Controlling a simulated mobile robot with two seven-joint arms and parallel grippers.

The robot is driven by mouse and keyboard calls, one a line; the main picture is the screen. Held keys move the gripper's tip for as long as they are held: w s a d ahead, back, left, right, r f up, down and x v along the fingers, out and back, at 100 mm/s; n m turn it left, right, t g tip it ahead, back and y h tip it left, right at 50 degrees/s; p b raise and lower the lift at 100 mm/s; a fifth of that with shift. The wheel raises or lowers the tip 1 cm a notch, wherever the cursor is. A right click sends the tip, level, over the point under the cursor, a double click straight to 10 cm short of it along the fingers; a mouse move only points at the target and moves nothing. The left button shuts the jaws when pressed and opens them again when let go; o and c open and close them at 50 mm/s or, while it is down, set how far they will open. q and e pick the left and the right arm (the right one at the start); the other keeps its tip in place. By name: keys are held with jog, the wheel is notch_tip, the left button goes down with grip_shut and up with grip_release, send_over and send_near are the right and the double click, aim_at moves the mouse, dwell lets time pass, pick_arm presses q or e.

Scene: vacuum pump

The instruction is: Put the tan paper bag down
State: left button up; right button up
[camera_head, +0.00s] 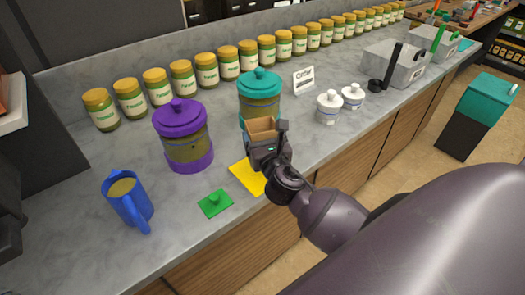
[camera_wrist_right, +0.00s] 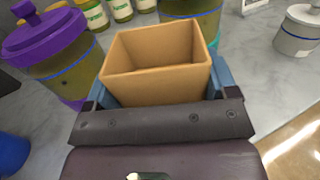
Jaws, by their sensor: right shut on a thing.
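The tan paper bag (camera_head: 262,127) is upright with its open top facing up. In the right wrist view the bag (camera_wrist_right: 157,75) looks empty inside as far as I can see, and sits between the two fingers. My right gripper (camera_head: 266,142) is shut on the bag, just in front of the teal-lidded jar. A yellow mat (camera_head: 247,178) lies on the counter below and left of the gripper, partly hidden by it. I cannot tell whether the bag's base touches the counter. My left gripper does not show.
A purple-lidded jar (camera_head: 184,140) and a teal-lidded jar (camera_head: 259,92) stand close by. A blue jug (camera_head: 126,200) and a green piece (camera_head: 215,203) are left on the grey counter (camera_head: 75,240). Small white jars (camera_head: 328,107) stand right. Several labelled jars line the back.

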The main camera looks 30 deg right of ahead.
jog(key=shift+f+b, duration=0.65)
jog(key=shift+f, duration=1.55)
jog(key=shift+f, duration=0.2)
jog(key=o, duration=0.7)
jog(key=shift+o, duration=0.9)
jog(key=shift+r, duration=0.2)
